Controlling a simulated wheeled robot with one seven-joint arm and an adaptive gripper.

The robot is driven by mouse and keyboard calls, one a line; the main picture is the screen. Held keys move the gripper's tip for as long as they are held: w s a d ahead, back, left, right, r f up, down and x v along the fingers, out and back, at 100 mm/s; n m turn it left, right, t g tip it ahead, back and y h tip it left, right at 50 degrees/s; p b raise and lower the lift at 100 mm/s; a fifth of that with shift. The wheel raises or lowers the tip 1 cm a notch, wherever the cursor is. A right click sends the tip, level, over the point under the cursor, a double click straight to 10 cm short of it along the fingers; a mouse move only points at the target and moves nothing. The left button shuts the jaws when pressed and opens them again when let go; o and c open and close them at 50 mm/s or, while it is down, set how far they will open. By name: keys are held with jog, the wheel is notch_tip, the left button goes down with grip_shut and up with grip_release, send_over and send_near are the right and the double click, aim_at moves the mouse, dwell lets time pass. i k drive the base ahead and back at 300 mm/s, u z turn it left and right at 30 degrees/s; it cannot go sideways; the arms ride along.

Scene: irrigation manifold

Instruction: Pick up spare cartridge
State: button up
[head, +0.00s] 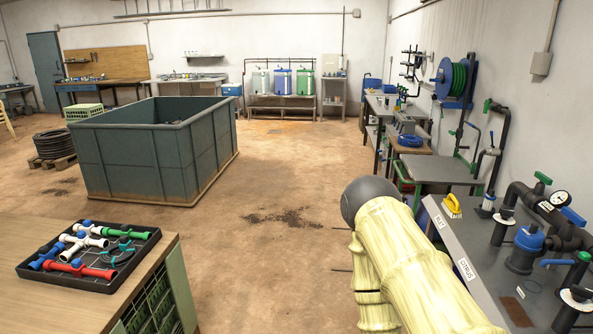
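I cannot pick out a spare cartridge with certainty in the head view. A grey bench (452,240) at the right carries a blue filter housing (524,249) on dark pipework. My arm, with a pale yellow ribbed cover and a dark ball-shaped joint, reaches up from the bottom right and hides part of this bench and the floor. My gripper is not in view.
A black tray (88,279) of coloured fittings sits on a wooden bench (40,233) at lower left. A large green tank (130,162) stands beyond it. A yellow brush (452,206), valves and a pressure gauge (560,199) crowd the right bench. The middle floor is clear.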

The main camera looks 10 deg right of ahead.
aim_at(490, 198)
jog(key=z, duration=0.25)
jog(key=i, duration=1.65)
jog(key=z, duration=1.05)
jog(key=i, duration=1.2)
jog(key=z, duration=0.55)
